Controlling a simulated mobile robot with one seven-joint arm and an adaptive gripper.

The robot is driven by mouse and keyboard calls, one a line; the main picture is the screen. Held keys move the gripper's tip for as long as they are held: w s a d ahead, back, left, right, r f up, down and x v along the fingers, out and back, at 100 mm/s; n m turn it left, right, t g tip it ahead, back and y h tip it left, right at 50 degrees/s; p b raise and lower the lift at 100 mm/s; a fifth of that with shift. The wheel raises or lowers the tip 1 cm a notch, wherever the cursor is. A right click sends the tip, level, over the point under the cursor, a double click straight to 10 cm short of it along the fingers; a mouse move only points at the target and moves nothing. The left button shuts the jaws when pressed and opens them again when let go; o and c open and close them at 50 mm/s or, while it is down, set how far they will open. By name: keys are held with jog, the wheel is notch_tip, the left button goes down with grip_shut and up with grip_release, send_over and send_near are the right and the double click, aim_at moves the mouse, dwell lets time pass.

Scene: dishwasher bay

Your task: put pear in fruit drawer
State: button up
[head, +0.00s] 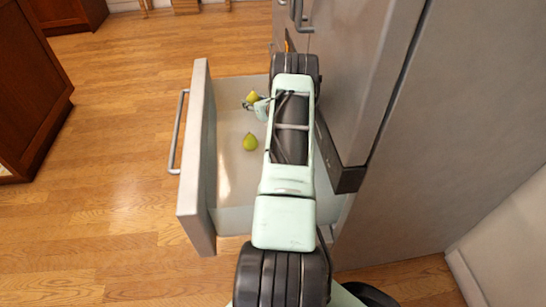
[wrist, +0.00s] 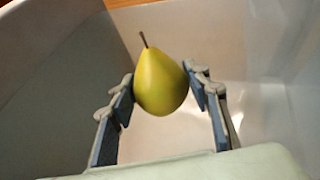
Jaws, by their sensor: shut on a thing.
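A yellow-green pear (wrist: 160,82) with a dark stem is between the two fingers of my gripper (wrist: 160,92) in the wrist view. My gripper (head: 256,104) is shut on it. In the head view this pear (head: 252,96) shows at the far part of the pulled-out drawer (head: 196,160), within its outline. The drawer's pale inside walls and floor surround the pear in the wrist view. How high it is above the drawer floor I cannot tell. A second pear (head: 250,142) lies on the drawer floor nearer to me. My arm hides the drawer's right part.
The drawer front has a metal bar handle (head: 178,130) on its left side. The grey fridge body (head: 440,110) stands close on the right of my arm. A brown wooden cabinet (head: 30,90) is at the left. The wooden floor (head: 120,150) between is clear.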

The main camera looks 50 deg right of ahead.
notch_tip(320, 180, down, 10)
jog(key=b, duration=0.3)
jog(key=shift+f, duration=0.2)
jog(key=shift+r, duration=0.1)
jog(key=o, duration=1.3)
